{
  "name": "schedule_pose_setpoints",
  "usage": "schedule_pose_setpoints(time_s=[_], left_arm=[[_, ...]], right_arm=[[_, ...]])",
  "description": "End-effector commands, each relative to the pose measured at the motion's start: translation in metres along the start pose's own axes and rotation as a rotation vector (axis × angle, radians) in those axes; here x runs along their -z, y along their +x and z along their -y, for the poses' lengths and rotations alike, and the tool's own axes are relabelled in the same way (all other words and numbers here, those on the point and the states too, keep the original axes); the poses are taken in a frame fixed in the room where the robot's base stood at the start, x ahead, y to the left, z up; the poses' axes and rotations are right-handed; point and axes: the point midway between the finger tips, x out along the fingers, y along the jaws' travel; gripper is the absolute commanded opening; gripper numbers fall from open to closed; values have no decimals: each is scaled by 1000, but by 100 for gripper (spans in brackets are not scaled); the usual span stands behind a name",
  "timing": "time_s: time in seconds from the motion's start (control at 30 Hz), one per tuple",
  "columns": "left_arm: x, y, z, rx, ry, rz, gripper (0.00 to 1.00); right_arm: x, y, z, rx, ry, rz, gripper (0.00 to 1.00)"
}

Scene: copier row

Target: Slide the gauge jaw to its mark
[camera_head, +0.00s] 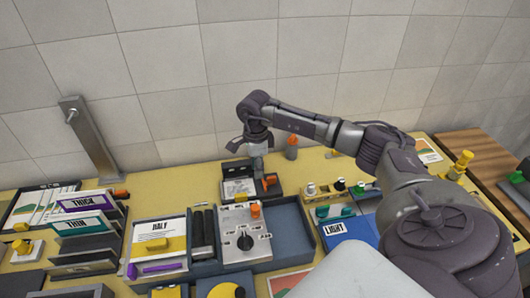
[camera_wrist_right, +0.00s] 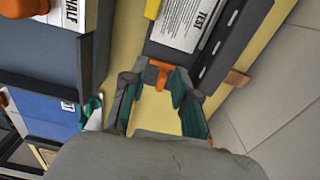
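The gauge is a dark tray (camera_head: 284,196) at the back of the yellow table, holding a white sheet marked TEST (camera_wrist_right: 190,22). A small orange piece, which looks like the gauge jaw (camera_head: 269,181), sits at the tray's right part. In the right wrist view the orange jaw (camera_wrist_right: 160,68) lies between my fingertips at the tray's edge. My right gripper (camera_head: 257,158) points down over the tray; in the wrist view its teal-padded fingers (camera_wrist_right: 155,88) stand apart around the jaw. I cannot tell whether a finger touches it. The mark cannot be made out. My left gripper is not in view.
A grey device with a black knob (camera_head: 245,236) stands in front of the gauge. An orange-capped item (camera_head: 292,147) stands behind, near the tiled wall. Folders marked THICK and THIN (camera_head: 84,222) fill the left. A blue LIGHT pad (camera_head: 346,231) lies to the right.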

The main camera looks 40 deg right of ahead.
Motion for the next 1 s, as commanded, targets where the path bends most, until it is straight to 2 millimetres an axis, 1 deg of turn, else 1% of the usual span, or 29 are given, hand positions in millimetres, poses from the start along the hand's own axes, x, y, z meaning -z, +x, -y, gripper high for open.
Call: schedule_pose_setpoints(time_s=[0.03,0.1,0.2,0.33,0.47,1.0], left_arm=[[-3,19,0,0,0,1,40],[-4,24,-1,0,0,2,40],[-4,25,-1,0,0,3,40],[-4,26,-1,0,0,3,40],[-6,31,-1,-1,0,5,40],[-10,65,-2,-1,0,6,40]], right_arm=[[16,12,6,5,8,-54,29],[32,11,10,7,16,-107,29],[42,10,12,5,21,-142,29],[43,11,12,4,21,-145,29],[44,19,12,3,20,-143,29],[50,69,12,3,19,-140,29]])
